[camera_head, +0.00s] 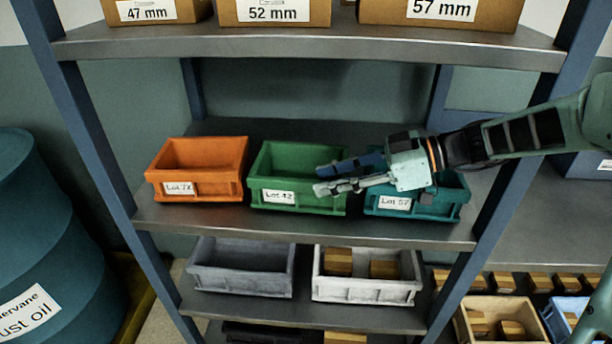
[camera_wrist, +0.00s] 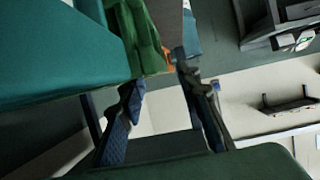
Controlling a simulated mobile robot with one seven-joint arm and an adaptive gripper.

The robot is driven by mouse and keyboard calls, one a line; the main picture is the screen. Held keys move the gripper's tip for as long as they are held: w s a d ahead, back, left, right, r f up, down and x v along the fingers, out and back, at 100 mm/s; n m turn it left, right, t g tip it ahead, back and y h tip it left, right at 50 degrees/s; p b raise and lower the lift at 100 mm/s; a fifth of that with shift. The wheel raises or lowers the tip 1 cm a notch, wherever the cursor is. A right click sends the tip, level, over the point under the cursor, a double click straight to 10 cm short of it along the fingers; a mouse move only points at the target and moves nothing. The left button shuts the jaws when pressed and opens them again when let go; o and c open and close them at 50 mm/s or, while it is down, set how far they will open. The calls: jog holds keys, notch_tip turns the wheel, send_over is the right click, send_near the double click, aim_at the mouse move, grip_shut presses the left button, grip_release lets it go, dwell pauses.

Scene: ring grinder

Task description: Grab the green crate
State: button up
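The green crate (camera_head: 287,195), labelled Lot 42, sits upright on the middle shelf between two other crates. My gripper (camera_head: 322,180) reaches in from the right, its fingertips overlapping the crate's right side in the head view. The two fingers are apart with nothing held between them. In the wrist view my gripper (camera_wrist: 157,75) also shows spread fingers, with part of the green crate (camera_wrist: 142,38) just beyond the tips. I cannot tell whether a fingertip touches the crate.
An orange crate (camera_head: 198,159) stands to the left. A teal crate (camera_head: 415,207) stands to the right, partly under my gripper. Cardboard boxes (camera_head: 270,12) sit on the upper shelf. Grey (camera_head: 240,280) and white (camera_head: 367,291) bins sit below. Blue rack posts (camera_head: 98,160) flank the shelves.

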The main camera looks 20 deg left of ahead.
aim_at(305, 181)
jog(key=x, duration=0.7)
jog(key=shift+a+r, duration=0.1)
jog(key=shift+a, duration=0.3)
grip_shut()
jog(key=shift+r, duration=0.1)
